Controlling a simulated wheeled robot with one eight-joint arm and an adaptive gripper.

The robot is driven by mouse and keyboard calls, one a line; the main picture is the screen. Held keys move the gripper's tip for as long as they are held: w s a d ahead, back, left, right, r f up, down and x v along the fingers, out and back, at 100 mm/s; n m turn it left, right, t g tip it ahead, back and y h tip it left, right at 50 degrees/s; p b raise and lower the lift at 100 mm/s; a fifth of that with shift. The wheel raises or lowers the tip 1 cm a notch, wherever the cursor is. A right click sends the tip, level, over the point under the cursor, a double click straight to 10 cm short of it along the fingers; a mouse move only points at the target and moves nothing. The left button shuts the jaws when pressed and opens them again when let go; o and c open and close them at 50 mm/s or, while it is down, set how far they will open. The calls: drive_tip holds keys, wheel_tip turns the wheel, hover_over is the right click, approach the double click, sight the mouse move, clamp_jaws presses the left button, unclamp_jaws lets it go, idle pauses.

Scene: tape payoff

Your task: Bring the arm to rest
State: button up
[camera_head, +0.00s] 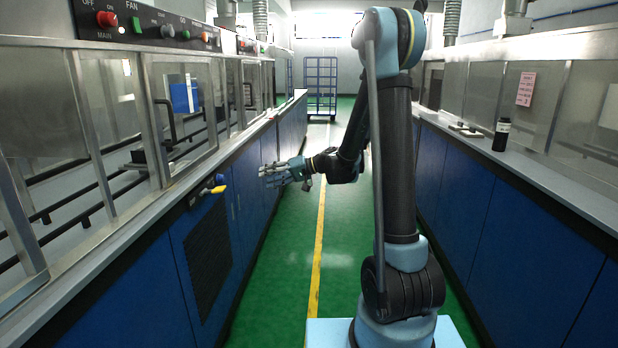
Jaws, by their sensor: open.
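My arm stands at the right of centre, its upper part raised and its forearm bent down and to the left. My gripper (272,173) is at the end of the forearm, pointing left towards the blue cabinet fronts of the left machine. Its fingers are apart and nothing shows between them. It is over the green aisle floor, and I cannot tell its exact distance from the cabinets.
The left machine (112,234) has a control panel (150,24) and a yellow-handled valve (214,190). On the right counter (560,178) stands a black bottle (501,135). A blue wire cart (320,84) stands far down the aisle. The green floor (338,235) between is clear.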

drive_tip(key=s+d+f+m+h, duration=0.1)
drive_tip(key=s+d+f+h, duration=0.2)
drive_tip(key=s+d, duration=0.8)
drive_tip(key=s+d+f+m+h, duration=0.1)
drive_tip(key=s+d+f+h, duration=0.2)
drive_tip(key=s+d+h, duration=0.3)
drive_tip(key=s+d+f+m+h, duration=0.2)
drive_tip(key=s+d+h, duration=0.3)
drive_tip(key=s+d, duration=1.1)
drive_tip(key=shift+s+d+f, duration=0.35)
drive_tip(key=shift+s+f, duration=0.1)
drive_tip(key=shift+s, duration=0.3)
drive_tip(key=shift+c, duration=1.4)
drive_tip(key=shift+a, duration=0.1)
